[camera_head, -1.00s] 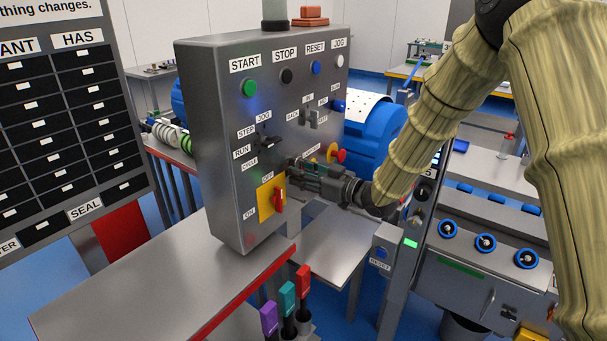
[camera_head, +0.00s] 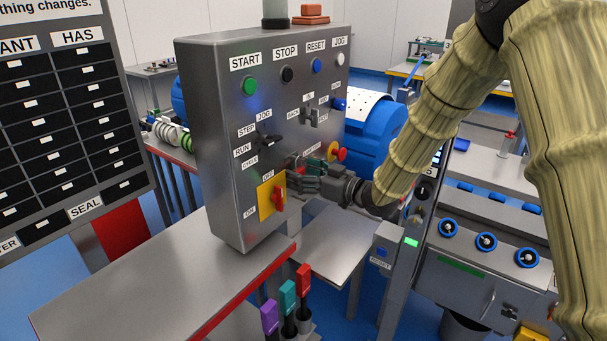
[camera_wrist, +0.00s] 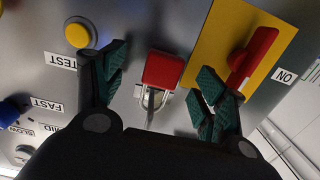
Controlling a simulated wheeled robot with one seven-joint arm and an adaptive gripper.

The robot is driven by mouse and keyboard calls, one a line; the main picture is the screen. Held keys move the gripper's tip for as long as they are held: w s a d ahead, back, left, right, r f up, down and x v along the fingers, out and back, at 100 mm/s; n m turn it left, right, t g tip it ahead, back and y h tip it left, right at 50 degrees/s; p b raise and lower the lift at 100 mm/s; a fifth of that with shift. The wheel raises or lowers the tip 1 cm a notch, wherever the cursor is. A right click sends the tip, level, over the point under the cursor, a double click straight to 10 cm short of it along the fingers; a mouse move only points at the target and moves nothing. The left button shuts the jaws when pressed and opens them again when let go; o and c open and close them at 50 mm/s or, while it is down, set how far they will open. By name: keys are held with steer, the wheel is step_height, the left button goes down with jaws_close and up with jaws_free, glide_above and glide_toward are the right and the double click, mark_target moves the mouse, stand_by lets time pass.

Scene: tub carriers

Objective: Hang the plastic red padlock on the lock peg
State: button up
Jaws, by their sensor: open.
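The red padlock (camera_wrist: 163,69) is in the wrist view, with its red body against the grey panel face. Its pale metal shackle (camera_wrist: 139,91) shows beside a thin metal lock peg (camera_wrist: 151,106). The shackle appears to loop around the peg, though the contact is too small to be sure. My gripper (camera_wrist: 164,74) is open, with one green-padded finger on each side of the padlock and visible gaps to both. In the head view my gripper (camera_head: 304,176) is at the lower right of the control panel, and the padlock is hard to make out there.
A yellow plate with a red rotary switch (camera_wrist: 250,60) lies close beside one finger. A yellow button (camera_wrist: 79,32) is near the other finger. The control panel (camera_head: 222,130) carries several buttons and selectors. A bare metal table (camera_head: 150,280) stands below it.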

steer(key=shift+f+b, duration=1.05)
steer(key=shift+f, duration=0.95)
steer(key=shift+d, duration=0.1)
steer(key=v, duration=1)
steer(key=shift+s+d+f, duration=0.25)
steer(key=shift+d+f, duration=0.05)
steer(key=shift+f, duration=0.45)
stand_by(1.0)
